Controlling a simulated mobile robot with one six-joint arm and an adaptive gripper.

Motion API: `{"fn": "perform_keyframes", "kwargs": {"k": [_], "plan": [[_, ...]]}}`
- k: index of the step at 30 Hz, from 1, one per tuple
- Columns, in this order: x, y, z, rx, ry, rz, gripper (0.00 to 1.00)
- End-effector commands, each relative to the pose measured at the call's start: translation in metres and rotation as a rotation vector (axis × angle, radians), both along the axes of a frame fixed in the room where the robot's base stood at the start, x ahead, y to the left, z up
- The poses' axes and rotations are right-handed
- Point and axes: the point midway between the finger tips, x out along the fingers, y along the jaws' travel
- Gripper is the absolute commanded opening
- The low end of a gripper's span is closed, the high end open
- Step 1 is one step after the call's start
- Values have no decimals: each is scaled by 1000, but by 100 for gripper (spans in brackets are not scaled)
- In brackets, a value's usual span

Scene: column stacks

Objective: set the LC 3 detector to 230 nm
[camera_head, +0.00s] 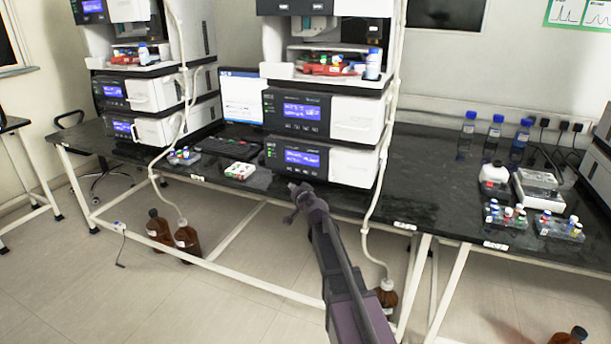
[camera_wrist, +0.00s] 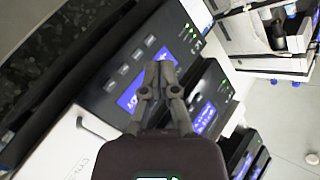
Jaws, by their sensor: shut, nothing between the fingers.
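The right instrument stack holds two dark-fronted modules with lit blue displays. The upper module (camera_head: 302,112) and the lower module (camera_head: 300,146) each have a row of small buttons and green lights at the left. I cannot read the display text or tell which is the LC 3 detector. My gripper (camera_head: 299,190) is shut and empty, just below and in front of the lower module. In the wrist view, my gripper (camera_wrist: 160,72) covers part of a blue display (camera_wrist: 130,96) on a tilted panel, with several buttons (camera_wrist: 122,70) beside it. Contact cannot be told.
A second stack (camera_head: 130,95) stands at the left, with a monitor (camera_head: 240,97) and keyboard (camera_head: 222,147) between. A hanging tube (camera_head: 375,180) runs down right of the modules.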

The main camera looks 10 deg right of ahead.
Motion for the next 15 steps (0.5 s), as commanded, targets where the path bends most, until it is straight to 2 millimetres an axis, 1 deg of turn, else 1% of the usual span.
{"fn": "perform_keyframes", "kwargs": {"k": [8, 15], "plan": [[1, 0, 0, 0, 2, 1, 0], [8, -5, 0, 0, 2, 1, 0]]}}
